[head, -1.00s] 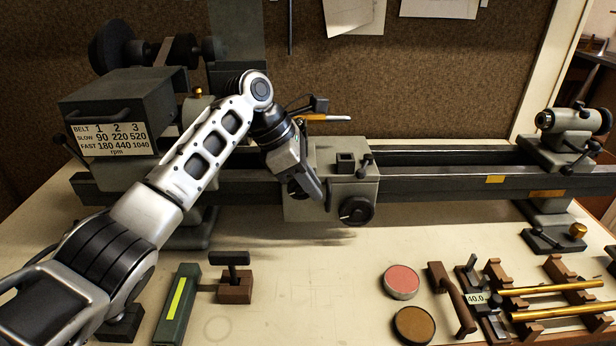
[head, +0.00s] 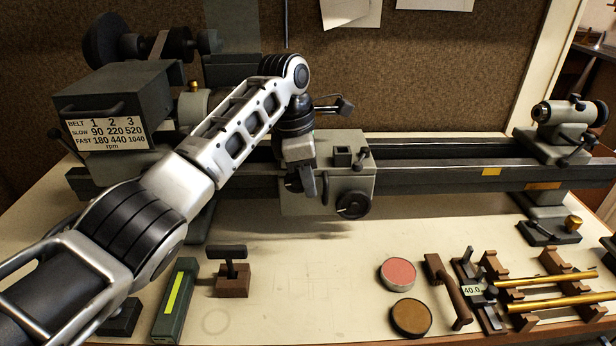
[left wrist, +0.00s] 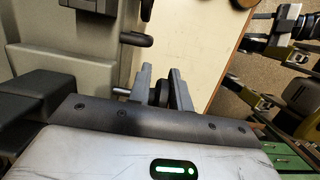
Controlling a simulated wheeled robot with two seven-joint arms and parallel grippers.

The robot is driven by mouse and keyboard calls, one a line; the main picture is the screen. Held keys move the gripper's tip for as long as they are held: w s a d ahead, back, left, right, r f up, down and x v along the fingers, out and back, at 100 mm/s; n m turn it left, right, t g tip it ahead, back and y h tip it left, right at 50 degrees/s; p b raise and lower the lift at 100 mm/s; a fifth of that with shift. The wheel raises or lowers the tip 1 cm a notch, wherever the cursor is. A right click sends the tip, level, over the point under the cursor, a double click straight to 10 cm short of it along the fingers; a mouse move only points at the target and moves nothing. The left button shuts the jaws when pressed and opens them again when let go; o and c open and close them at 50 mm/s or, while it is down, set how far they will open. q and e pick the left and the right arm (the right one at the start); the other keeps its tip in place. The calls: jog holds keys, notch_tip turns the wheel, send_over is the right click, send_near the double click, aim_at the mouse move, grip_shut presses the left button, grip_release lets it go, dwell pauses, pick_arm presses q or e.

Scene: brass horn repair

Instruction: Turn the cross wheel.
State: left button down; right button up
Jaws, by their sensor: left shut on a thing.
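The lathe carriage (head: 352,184) is a grey block on the dark bed. A dark round wheel, which I take for the cross wheel (head: 293,184), is at the left of its front face, mostly hidden by my left gripper. My left gripper (head: 312,188) points down in front of the carriage. In the left wrist view its fingers (left wrist: 163,88) are shut on a dark disc-like part, the wheel, beside a thin shiny shaft. How far the wheel is turned cannot be seen.
A black handwheel (head: 354,205) sits low on the carriage front, close right of my gripper. The headstock (head: 120,95) stands left, the tailstock (head: 565,125) right. A brown block with a T-handle (head: 233,280) and round tins (head: 398,273) stand on the bench. The bench middle is clear.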

pick_arm(q)
jog(key=shift+s+d+f, duration=0.15)
jog(key=shift+s+f, duration=0.15)
jog(key=shift+s, duration=0.05)
jog(key=c, duration=1.5)
grip_release()
jog(key=shift+s+r, duration=0.1)
jog(key=shift+r, duration=0.25)
jog(key=a+r, duration=0.1)
jog(key=r, duration=0.4)
jog(key=a+r, duration=0.1)
jog(key=r, duration=0.4)
jog(key=a+r, duration=0.1)
jog(key=r, duration=0.4)
jog(key=shift+r, duration=0.2)
jog(key=shift+f, duration=0.1)
